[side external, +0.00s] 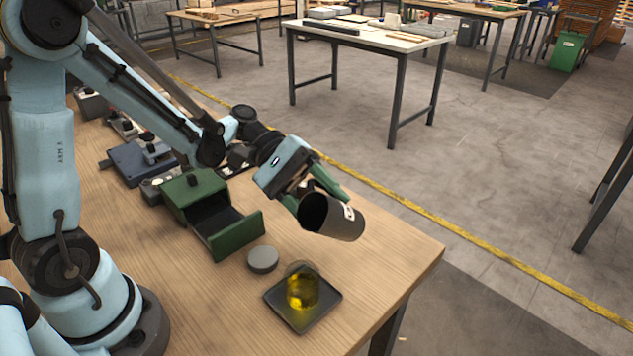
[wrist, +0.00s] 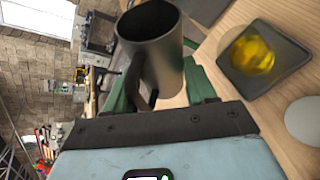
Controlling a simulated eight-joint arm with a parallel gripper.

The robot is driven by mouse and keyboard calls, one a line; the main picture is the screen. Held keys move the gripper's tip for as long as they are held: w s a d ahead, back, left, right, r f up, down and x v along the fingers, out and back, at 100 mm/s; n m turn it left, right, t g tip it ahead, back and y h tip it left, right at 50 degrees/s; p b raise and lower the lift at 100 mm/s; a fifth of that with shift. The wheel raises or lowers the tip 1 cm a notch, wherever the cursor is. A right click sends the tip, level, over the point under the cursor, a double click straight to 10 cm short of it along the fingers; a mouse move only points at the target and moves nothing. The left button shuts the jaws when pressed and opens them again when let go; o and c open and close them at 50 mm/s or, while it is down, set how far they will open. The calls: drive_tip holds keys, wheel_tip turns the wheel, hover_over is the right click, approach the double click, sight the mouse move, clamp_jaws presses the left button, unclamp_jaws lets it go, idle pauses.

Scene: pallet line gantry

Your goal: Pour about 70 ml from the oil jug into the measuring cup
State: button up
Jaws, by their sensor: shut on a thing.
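The oil jug (side external: 333,217) is a dark grey cylinder with a pale label, tilted well over on its side in the air above the table. My gripper (side external: 309,192) is shut on its handle; the green fingers stand either side of the handle (wrist: 136,82) in the wrist view. The measuring cup (side external: 302,290) is clear and holds yellow oil in its lower part. It stands on a dark square tray (side external: 325,308), below and slightly left of the jug. No stream shows between jug and cup. The oil level inside the jug is hidden.
A grey round disc (side external: 263,259) lies left of the tray. A green box with an open drawer (side external: 236,236) stands further left, with tools and devices (side external: 140,160) behind it. The table's edge (side external: 400,287) is just right of the tray.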

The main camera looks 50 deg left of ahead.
drive_tip(key=shift+w+f+n+g, duration=0.25)
drive_tip(key=shift+f+n+g, duration=0.25)
drive_tip(key=shift+n, duration=0.1)
drive_tip(key=shift+w+d+f+n+g, duration=0.1)
drive_tip(key=shift+w+f+n+g, duration=0.15)
drive_tip(key=shift+w+n+g, duration=0.15)
